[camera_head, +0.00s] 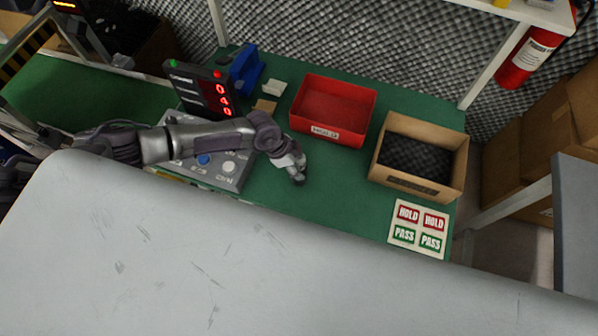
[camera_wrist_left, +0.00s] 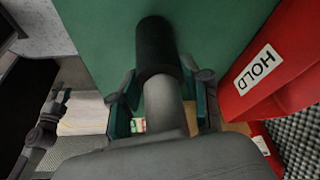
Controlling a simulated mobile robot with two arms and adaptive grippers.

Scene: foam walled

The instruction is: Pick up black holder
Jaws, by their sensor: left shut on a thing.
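The black holder (camera_wrist_left: 155,48) shows in the left wrist view as a dark cylinder with a grey shaft (camera_wrist_left: 164,105) between the fingers. My left gripper (camera_wrist_left: 166,100) is shut on it, one finger on each side. In the head view my left gripper (camera_head: 299,175) is over the green table, left of the cardboard box and below the red bin. The holder is mostly hidden there by the gripper. I cannot tell whether it touches the table.
A red bin (camera_head: 313,129) labelled HOLD and a cardboard box (camera_head: 443,190) with dark foam stand on the green table (camera_head: 330,193). A HOLD/PASS card (camera_head: 419,229) lies at right. A digital display (camera_head: 196,86) and a blue item (camera_head: 245,68) stand at left.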

